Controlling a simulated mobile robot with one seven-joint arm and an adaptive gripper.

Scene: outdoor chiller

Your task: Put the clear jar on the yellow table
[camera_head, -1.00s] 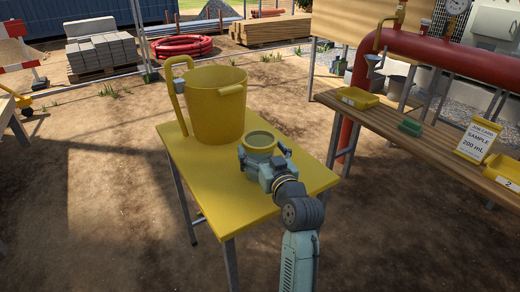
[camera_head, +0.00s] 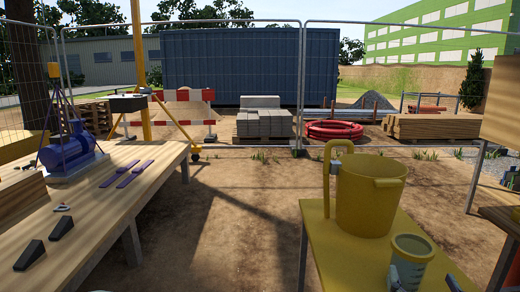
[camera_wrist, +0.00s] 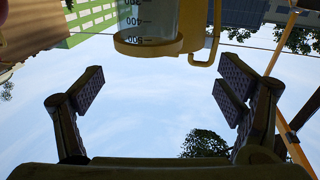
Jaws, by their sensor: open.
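The clear jar (camera_head: 409,262), with a yellowish rim, stands upright on the yellow table (camera_head: 345,262) near the lower right of the head view. In the wrist view, which looks upside down, the clear jar (camera_wrist: 147,22) shows its measuring marks and rim at the top edge. My gripper (camera_wrist: 160,95) has its two fingers spread wide with only sky between them. The jar lies outside that gap. In the head view, parts of my gripper (camera_head: 425,282) show beside the jar at the bottom edge, mostly cut off.
A large yellow bucket (camera_head: 370,198) and a yellow curved pipe (camera_head: 328,175) stand on the table behind the jar. A wooden bench (camera_head: 110,205) with a blue pump (camera_head: 72,150) is at left. Bare ground lies between. Another wooden bench (camera_head: 505,220) is at right.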

